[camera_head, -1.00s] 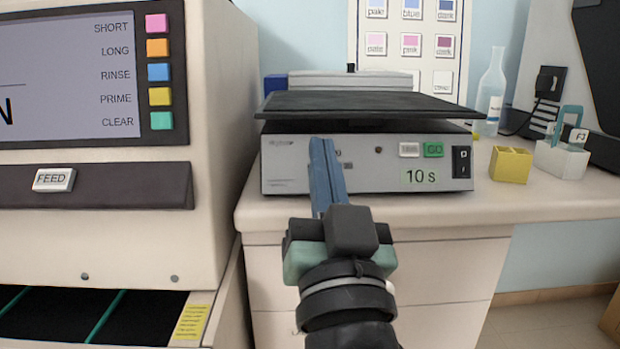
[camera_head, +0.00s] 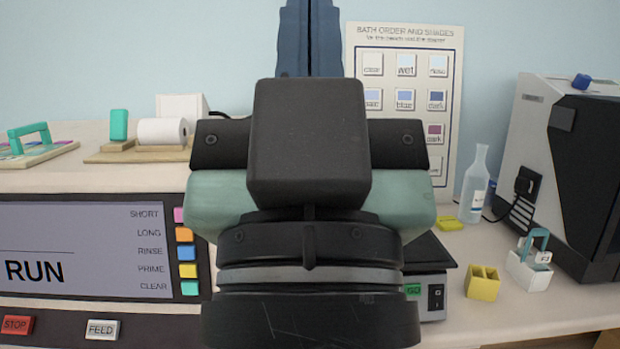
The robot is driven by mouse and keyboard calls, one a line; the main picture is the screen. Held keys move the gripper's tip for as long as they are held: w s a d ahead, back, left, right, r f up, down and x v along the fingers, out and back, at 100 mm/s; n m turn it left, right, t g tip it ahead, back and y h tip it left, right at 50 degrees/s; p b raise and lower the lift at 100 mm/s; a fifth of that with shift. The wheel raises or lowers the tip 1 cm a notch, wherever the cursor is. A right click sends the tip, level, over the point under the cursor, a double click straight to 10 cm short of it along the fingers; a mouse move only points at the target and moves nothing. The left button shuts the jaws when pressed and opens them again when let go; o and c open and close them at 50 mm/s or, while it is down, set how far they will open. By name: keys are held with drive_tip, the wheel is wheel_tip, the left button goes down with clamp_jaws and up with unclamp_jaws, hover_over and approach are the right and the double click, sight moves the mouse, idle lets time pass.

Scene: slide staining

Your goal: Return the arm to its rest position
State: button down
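My gripper (camera_head: 309,30) stands large in the middle of the head view, raised and pointing up. Its two blue fingers lie side by side with no clear gap between them, and nothing shows in them. The fingertips reach the top edge of the picture, so their very ends may be cut off. The dark gripper body and wrist cover most of the shaker (camera_head: 440,252), whose right end shows low at the right of my wrist.
The stainer (camera_head: 90,198) with its RUN screen is at the left, with a paper roll (camera_head: 162,131) above it. A wall chart (camera_head: 405,45), a bottle (camera_head: 474,185), a yellow box (camera_head: 482,284), a white rack (camera_head: 530,268) and a large machine (camera_head: 560,150) are at the right.

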wheel_tip(320, 180, up, 14)
drive_tip(key=p, duration=1.2)
drive_tip(key=shift+r, duration=0.25)
